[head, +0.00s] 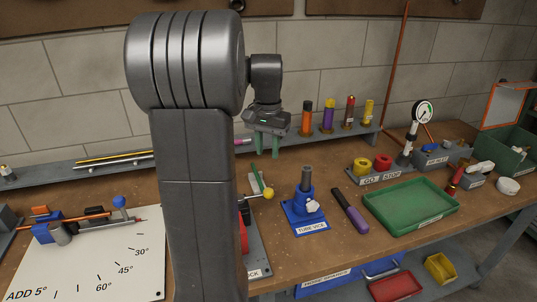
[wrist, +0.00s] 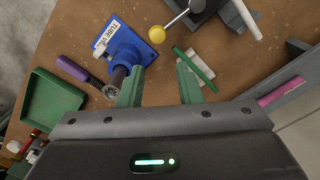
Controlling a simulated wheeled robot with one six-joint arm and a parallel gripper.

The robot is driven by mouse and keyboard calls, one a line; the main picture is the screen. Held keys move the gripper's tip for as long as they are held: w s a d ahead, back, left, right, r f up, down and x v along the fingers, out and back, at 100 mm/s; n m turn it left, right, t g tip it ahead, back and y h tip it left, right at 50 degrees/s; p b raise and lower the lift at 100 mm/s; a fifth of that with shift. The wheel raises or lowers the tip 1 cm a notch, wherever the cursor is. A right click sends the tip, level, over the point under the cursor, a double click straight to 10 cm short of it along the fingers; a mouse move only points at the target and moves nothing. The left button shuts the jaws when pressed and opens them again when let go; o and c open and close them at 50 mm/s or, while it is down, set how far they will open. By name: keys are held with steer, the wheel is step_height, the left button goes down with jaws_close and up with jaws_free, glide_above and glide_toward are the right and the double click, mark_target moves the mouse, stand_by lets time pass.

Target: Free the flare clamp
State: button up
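No part is labelled as the flare clamp, and I cannot tell which it is. A blue tube vise (head: 304,212) stands on the bench with a dark upright cylinder (head: 306,178) in it; the vise also shows in the wrist view (wrist: 128,48). Left of it, a lever with a yellow ball (head: 268,193) rises from a fixture partly hidden behind my arm; the ball shows in the wrist view (wrist: 156,34). A thin green piece (wrist: 197,63) lies beside a pale bar beyond my fingertips. My gripper (head: 267,154) is open and empty, above the bench, green fingers pointing down.
A purple-handled tool (head: 350,212) and a green tray (head: 412,222) lie right of the vise. Several coloured cylinders (head: 328,116) stand on the back shelf. A pressure gauge (head: 422,112) stands at the right. A white angle board (head: 88,258) lies at left.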

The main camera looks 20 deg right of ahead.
steer(key=shift+s+f+m, duration=0.2)
steer(key=shift+m, duration=0.2)
steer(key=c, duration=0.4)
steer(key=s+m+b, duration=0.2)
steer(key=m, duration=0.2)
steer(key=s+d+f+m+t+b, duration=0.1)
steer(key=s+m+b, duration=0.1)
steer(key=m, duration=0.2)
steer(key=s+f+m+t+b, duration=0.1)
steer(key=s+m+b, duration=0.1)
steer(key=m, duration=0.2)
steer(key=shift+d+f+y, duration=0.1)
steer(key=shift+d+y, duration=0.05)
steer(key=shift+y, duration=0.15)
jaws_close()
steer(key=s+f+m+t+b, duration=0.2)
steer(key=s+m+b, duration=0.35)
steer(key=m, duration=0.75)
steer(key=w+f, duration=0.7)
steer(key=f, duration=0.2)
steer(key=shift+w+a+f+b, duration=0.2)
steer(key=shift+a+b, duration=0.1)
steer(key=shift+a, duration=0.15)
